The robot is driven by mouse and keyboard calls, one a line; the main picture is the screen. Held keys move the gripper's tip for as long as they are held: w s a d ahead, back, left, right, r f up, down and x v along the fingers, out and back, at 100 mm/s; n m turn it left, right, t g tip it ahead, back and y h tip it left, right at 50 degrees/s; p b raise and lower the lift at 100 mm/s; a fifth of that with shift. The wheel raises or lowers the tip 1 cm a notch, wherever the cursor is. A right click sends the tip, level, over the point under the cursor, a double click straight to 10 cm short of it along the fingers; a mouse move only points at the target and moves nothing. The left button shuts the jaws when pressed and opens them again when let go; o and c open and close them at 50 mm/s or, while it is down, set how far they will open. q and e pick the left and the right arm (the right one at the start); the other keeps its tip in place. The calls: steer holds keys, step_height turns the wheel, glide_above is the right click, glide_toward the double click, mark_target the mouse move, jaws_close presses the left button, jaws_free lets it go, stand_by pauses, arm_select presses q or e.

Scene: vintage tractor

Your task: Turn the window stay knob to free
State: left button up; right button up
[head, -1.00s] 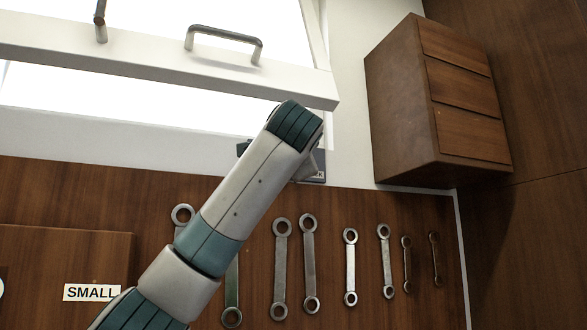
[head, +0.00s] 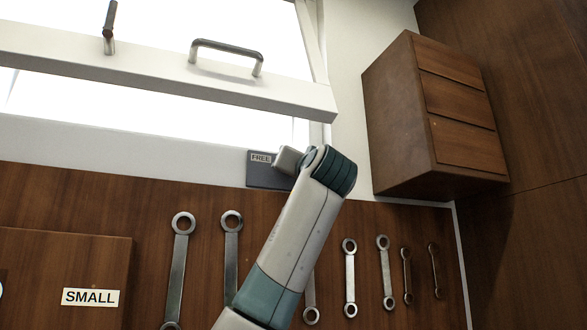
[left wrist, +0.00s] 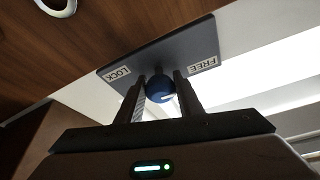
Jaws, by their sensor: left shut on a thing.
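The window stay's dark plate (head: 268,180) is fixed below the window frame. Its FREE label (head: 260,158) shows in the head view; my wrist covers the plate's right part. In the left wrist view the plate (left wrist: 160,52) shows LOCK (left wrist: 118,77) at left and FREE (left wrist: 203,64) at right. The round blue knob (left wrist: 160,91) stands out from the plate's middle. My left gripper (left wrist: 161,84) is shut on the knob, one finger on each side. Which label the knob is set to cannot be told. My right gripper is not in view.
The tilted white window sash (head: 170,82) with a metal handle (head: 226,52) is above my arm. A wooden drawer cabinet (head: 435,115) is at right. Several wrenches (head: 350,278) hang on the wooden panel below, near a SMALL label (head: 90,297).

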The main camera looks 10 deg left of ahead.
arm_select(q)
steer(key=shift+w+f+n+y, duration=0.15)
steer(key=shift+n+y, duration=0.15)
steer(key=shift+n, duration=0.3)
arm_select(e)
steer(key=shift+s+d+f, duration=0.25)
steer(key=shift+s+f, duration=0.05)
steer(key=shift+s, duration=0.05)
arm_select(q)
steer(key=o, duration=1.1)
steer(key=shift+c, duration=0.2)
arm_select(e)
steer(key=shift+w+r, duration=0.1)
